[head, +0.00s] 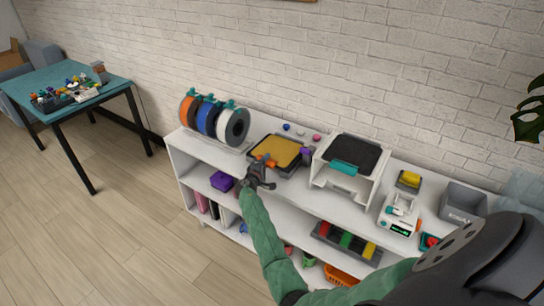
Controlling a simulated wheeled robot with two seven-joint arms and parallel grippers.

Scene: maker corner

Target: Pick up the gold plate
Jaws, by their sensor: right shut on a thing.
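The gold plate (279,149) is a flat yellow-gold square. It sits on a dark square base on the top of the white shelf unit, left of its middle, and looks level. Orange parts show at its front left edge. My right gripper (263,168) is at this front edge, with its arm reaching up from the lower right. It is shut on the plate's front edge; the fingertips are small and partly hidden against the orange parts. I cannot tell whether there is a gap under the plate. My left gripper is out of view.
Orange, blue and white spools (208,118) stand left of the plate. A white printer-like machine (345,168) with a dark top stands close on the right. Small coloured pieces lie behind. A teal table (62,82) stands far left, with open floor before it.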

